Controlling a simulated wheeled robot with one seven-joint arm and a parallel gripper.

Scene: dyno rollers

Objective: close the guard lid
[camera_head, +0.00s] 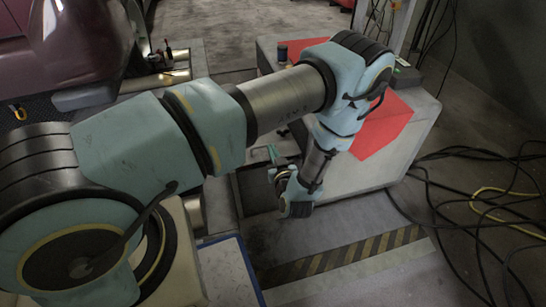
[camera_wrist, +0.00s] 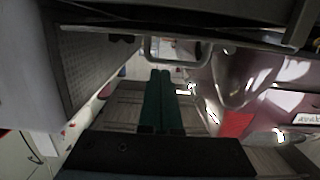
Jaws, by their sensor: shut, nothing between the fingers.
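I cannot tell for sure which part is the guard lid. In the wrist view a grey bar handle (camera_wrist: 176,61) hangs from a dark panel edge at the top, and this may be the lid's. My gripper shows there as two dark green fingers (camera_wrist: 160,74) lying together, with nothing between them. Their tips lie just below the handle in the picture; I cannot tell the gap in depth. In the head view my gripper (camera_head: 272,153) is beside the near left side of a white cabinet (camera_head: 350,177), partly hidden by my wrist.
Red panels (camera_head: 384,127) lie on the white cabinet. A dark red car (camera_head: 70,45) stands at the upper left, near metal rollers (camera_head: 168,79). Black and yellow cables (camera_head: 490,205) cover the floor at right. A striped floor strip (camera_head: 340,258) lies in front.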

